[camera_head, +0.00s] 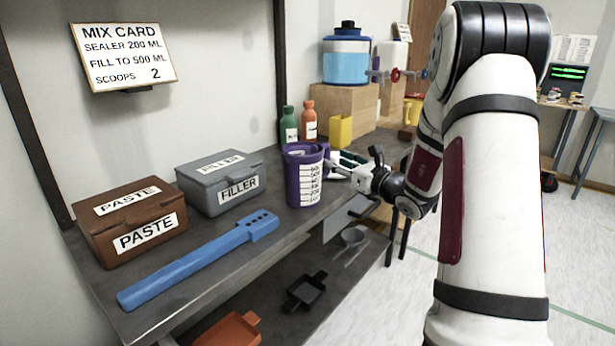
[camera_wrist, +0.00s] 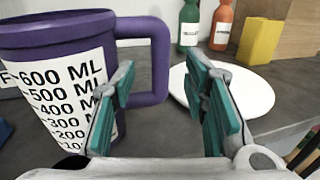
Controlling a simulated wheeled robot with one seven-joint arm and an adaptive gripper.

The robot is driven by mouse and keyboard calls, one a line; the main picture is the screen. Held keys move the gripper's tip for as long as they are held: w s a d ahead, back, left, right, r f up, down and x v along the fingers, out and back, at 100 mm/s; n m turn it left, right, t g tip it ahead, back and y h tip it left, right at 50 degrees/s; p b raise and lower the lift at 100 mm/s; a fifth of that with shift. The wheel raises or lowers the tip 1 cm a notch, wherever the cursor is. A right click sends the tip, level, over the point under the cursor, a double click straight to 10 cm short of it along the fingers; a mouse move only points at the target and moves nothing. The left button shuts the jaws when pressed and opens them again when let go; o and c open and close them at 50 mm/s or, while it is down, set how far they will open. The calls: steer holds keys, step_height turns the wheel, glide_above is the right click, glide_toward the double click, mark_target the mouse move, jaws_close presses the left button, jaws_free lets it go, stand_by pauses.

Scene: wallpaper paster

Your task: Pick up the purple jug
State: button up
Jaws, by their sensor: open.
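The purple jug (camera_head: 306,178) stands upright on the workbench, with a white measuring scale on its side. In the wrist view the jug (camera_wrist: 50,40) fills the left side, and its handle (camera_wrist: 160,60) points right. My gripper (camera_head: 345,168) is at the jug's right side in the head view. In the wrist view my gripper (camera_wrist: 165,95) is open, with green finger pads. Nothing is held. I cannot tell whether a finger touches the handle.
A white plate (camera_wrist: 250,92) lies right of the handle. Green (camera_head: 289,125) and orange (camera_head: 308,122) bottles and a yellow container (camera_head: 340,131) stand behind. A grey filler box (camera_head: 221,185), brown paste box (camera_head: 135,228) and blue tool (camera_head: 200,262) lie left of the jug.

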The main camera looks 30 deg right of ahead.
mark_target(329, 156)
steer(key=shift+w+a+r+b, duration=0.15)
steer(key=shift+w+b, duration=0.15)
steer(key=shift+w, duration=1.1)
steer(key=shift+w+a+r+b, duration=0.1)
steer(key=shift+w+b, duration=0.15)
steer(key=shift+w, duration=1.1)
steer(key=shift+c, duration=0.2)
jaws_close()
